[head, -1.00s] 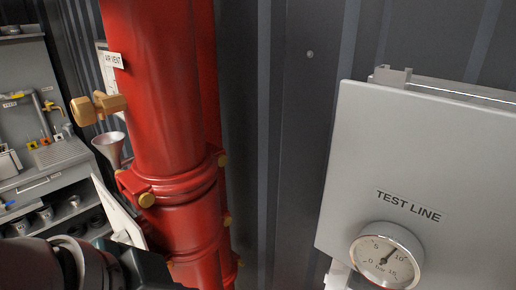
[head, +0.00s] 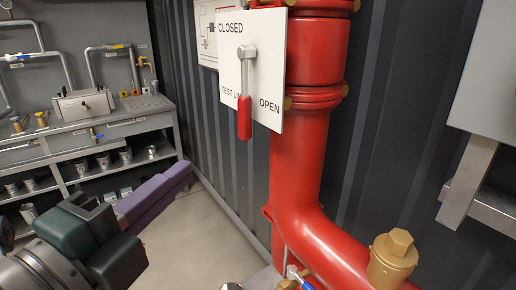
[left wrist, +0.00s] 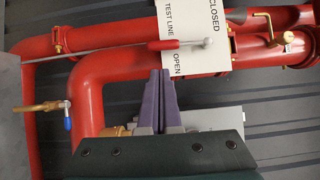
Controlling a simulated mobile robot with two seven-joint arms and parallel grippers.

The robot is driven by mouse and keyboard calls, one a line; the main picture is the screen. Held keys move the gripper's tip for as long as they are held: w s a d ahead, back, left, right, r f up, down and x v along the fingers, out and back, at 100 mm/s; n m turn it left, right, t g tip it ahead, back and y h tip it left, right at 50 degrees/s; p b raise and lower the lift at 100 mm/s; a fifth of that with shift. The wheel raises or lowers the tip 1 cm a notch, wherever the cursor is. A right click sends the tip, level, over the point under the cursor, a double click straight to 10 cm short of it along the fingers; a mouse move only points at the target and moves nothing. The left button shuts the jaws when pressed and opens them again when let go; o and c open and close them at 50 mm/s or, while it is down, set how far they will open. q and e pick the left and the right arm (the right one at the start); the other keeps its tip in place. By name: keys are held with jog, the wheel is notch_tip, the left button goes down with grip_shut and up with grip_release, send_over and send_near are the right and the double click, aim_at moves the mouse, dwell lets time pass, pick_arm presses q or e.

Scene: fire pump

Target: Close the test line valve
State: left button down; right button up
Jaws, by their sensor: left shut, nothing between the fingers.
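The test line valve handle, a grey lever with a red grip (head: 244,118), is mounted on a white plate (head: 262,75) in front of a red pipe. The plate reads CLOSED at its top and OPEN at its lower right. The lever hangs straight down beside the word OPEN. My left gripper (head: 188,168), with purple fingers, is shut and empty, left of and below the handle in the head view. In the left wrist view the fingertips (left wrist: 160,78) point toward the plate, and the red grip (left wrist: 163,44) lies beyond them, apart. My right gripper is not in view.
A large red pipe (head: 300,170) runs down and bends right, with a brass fitting (head: 392,255) low on the right. A grey box (head: 490,80) with a bracket is at the upper right. A workbench (head: 100,125) stands at the back left. Floor is clear between.

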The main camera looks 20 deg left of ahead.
pick_arm(q)
jog(key=shift+w+r, duration=0.1)
jog(key=shift+w, duration=0.05)
jog(key=p, duration=0.2)
send_near(241, 124)
jog(key=w, duration=0.7)
jog(key=shift+d+r, duration=0.15)
jog(key=shift+d, duration=0.15)
jog(key=shift+b, duration=0.3)
